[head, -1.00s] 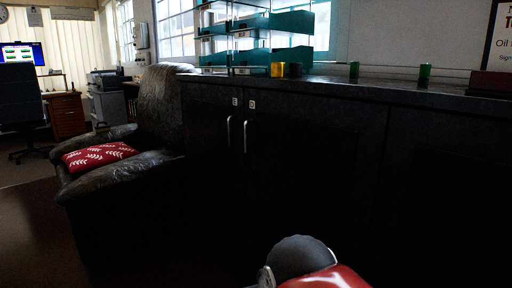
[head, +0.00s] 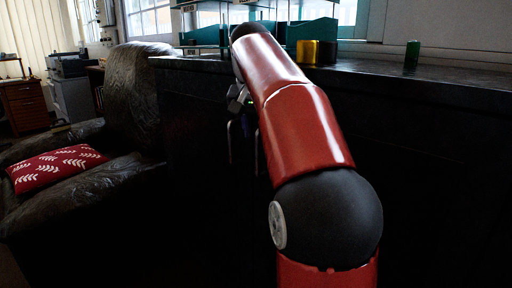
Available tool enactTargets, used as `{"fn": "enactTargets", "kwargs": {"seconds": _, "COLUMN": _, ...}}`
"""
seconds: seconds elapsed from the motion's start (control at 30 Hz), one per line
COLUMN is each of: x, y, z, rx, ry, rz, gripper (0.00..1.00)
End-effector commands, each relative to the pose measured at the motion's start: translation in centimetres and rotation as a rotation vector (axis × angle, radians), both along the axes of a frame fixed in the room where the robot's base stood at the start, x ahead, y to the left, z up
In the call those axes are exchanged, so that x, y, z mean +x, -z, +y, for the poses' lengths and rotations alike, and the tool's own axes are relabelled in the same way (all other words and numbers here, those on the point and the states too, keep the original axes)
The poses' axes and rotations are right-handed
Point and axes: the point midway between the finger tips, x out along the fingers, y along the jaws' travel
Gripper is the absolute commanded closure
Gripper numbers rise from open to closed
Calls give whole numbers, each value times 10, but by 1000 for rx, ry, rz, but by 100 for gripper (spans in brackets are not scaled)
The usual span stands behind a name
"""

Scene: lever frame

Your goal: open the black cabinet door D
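The black cabinet (head: 195,125) stands across the middle. Two upright metal handles sit side by side on its front, a left handle (head: 230,142) and a right handle (head: 256,158). Door D (head: 375,135) is the right one of this pair, judging by the earlier small label; both labels are now hidden behind my arm and gripper. Its front looks flush and shut, but is very dark. My gripper (head: 243,122) is near the tops of the handles, partly hidden by my red arm. I cannot tell whether its fingers are open or touch a handle.
A dark leather armchair (head: 135,105) with a red patterned cushion (head: 55,167) stands close to the cabinet's left. A yellow cup (head: 307,51) and a green cylinder (head: 412,53) stand on the cabinet top, near teal trays (head: 310,32).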

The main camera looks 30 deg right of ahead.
Motion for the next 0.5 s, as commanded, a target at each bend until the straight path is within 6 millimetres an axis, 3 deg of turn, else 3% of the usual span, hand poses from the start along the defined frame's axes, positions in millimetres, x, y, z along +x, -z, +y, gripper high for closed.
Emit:
{"fn": "enactTargets", "kwargs": {"seconds": 0.2, "x": 11, "y": 37, "z": -8, "rx": 1, "ry": -1, "rz": 3, "gripper": 67}}
{"fn": "enactTargets", "kwargs": {"seconds": 0.5, "x": 19, "y": 56, "z": -13, "rx": -1, "ry": -3, "rz": -1, "gripper": 67}}
